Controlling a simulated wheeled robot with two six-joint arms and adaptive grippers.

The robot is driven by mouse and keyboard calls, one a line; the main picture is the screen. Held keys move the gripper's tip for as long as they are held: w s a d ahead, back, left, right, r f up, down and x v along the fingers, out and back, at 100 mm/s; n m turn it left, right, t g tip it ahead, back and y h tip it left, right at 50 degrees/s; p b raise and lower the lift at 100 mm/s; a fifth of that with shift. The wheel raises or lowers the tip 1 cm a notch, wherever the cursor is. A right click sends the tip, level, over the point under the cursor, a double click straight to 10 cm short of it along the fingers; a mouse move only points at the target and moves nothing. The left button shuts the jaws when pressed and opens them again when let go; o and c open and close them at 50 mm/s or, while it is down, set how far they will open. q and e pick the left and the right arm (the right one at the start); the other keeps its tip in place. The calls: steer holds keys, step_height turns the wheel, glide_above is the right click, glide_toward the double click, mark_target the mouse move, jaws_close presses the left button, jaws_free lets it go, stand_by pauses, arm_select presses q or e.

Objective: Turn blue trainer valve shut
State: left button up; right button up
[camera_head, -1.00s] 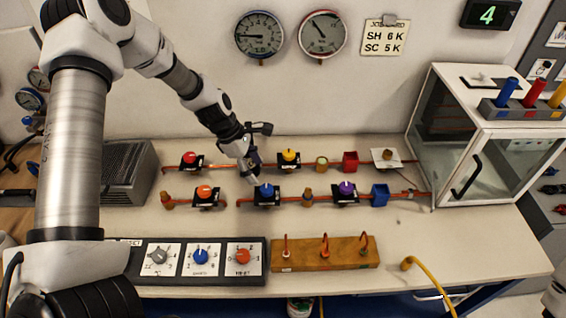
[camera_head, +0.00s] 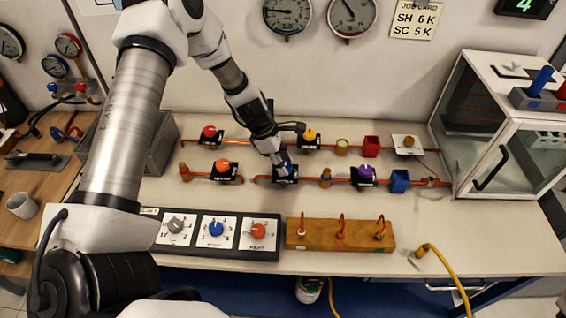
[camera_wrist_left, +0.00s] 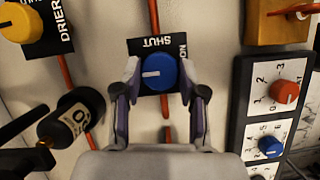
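The blue trainer valve knob (camera_wrist_left: 158,73) sits on a black plate (camera_wrist_left: 148,45) marked SHUT and ON in the left wrist view. Its white pointer lies toward the left, with SHUT at the top and ON at the upper right. My left gripper (camera_wrist_left: 159,76) has one finger on each side of the knob, very close to it; a firm grip cannot be made out. In the head view my left gripper (camera_head: 280,160) is down over the blue valve (camera_head: 287,170) and hides most of it. My right gripper is not in view.
A purple valve (camera_head: 365,172) stands to the right, an orange one (camera_head: 222,166) to the left, and red (camera_head: 209,132) and yellow (camera_head: 309,134) valves behind. A dial panel (camera_head: 187,252) and a wooden block with hooks (camera_head: 297,237) lie in front. A black bottle-like part (camera_wrist_left: 72,118) shows beside the gripper.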

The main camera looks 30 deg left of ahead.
arm_select(q)
steer(key=shift+f, duration=0.2)
steer(key=shift+m, duration=0.4)
steer(key=m+g, duration=0.1)
steer(key=m, duration=0.1)
steer(key=shift+f+m+g, duration=0.1)
steer(key=shift+m+g, duration=0.2)
steer(key=shift+m, duration=0.1)
steer(key=m+g, duration=0.1)
steer(key=m, duration=0.2)
steer(key=shift+w+d+m, duration=0.1)
steer(key=shift+m, duration=0.2)
steer(key=m+g+b, duration=0.1)
steer(key=m, duration=0.1)
steer(key=m+g, duration=0.1)
steer(key=m, duration=0.2)
steer(key=shift+w+y+b, duration=0.15)
steer(key=shift+y+b, duration=0.2)
steer(key=shift+y, duration=0.05)
steer(key=m, duration=0.2)
steer(key=m+g+y, duration=0.1)
steer(key=m, duration=0.2)
steer(key=shift+d+m+y+b, duration=0.1)
steer(key=shift+m+y+b, duration=0.2)
steer(key=shift+b, duration=0.1)
steer(key=o, duration=1.1)
steer(key=shift+o, duration=0.2)
steer(key=shift+w, duration=0.1)
